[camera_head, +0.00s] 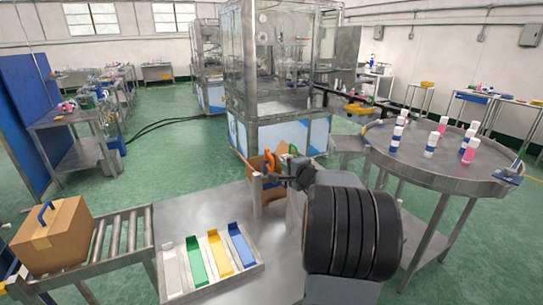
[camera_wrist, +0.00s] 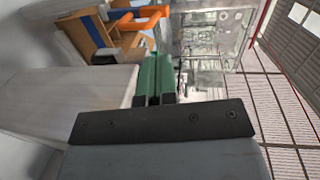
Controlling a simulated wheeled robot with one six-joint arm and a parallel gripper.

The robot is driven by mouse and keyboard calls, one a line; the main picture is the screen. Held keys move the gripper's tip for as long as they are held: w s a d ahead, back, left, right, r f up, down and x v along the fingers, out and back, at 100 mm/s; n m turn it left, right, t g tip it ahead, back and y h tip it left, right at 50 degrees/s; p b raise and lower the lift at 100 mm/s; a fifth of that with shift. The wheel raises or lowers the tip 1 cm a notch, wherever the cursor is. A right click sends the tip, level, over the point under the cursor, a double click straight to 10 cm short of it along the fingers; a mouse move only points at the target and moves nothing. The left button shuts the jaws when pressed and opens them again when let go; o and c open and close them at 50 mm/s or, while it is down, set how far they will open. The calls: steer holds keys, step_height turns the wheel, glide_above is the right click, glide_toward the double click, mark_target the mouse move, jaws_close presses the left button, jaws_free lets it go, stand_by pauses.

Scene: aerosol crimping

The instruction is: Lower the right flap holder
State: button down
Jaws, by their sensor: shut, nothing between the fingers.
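An orange curved holder (camera_head: 268,163) stands at the open cardboard box (camera_head: 256,186) in the middle of the head view. In the wrist view, orange holder parts (camera_wrist: 133,20) show at the top, beside the brown box (camera_wrist: 72,36). I cannot tell for sure which holder is the right one. My gripper (camera_head: 292,152) is just right of the orange holder in the head view. Its green fingers (camera_wrist: 156,72) are together and empty in the wrist view. They point toward the box area, and the orange part lies just beyond their tips without clear contact. My arm hides the box's right side.
A tray (camera_head: 212,285) of coloured bins lies on the table in front. A round table (camera_head: 450,175) with several bottles stands at right. A glass-walled machine (camera_head: 280,75) rises behind.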

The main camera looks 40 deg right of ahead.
mark_target(271, 156)
steer(key=shift+m+h, duration=0.3)
steer(key=w+p, duration=0.1)
steer(key=w, duration=0.2)
steer(key=w+d+p, duration=0.1)
steer(key=w+p, duration=0.1)
steer(key=w, duration=0.2)
steer(key=w+d+f+p, duration=0.1)
steer(key=w, duration=0.3)
steer(key=shift+w+d+p, duration=0.2)
steer(key=shift+d+p, duration=0.05)
steer(key=shift+p, duration=0.15)
steer(key=shift+w+d+r+p, duration=0.15)
steer(key=shift+w+p, duration=0.35)
steer(key=shift+w, duration=0.6)
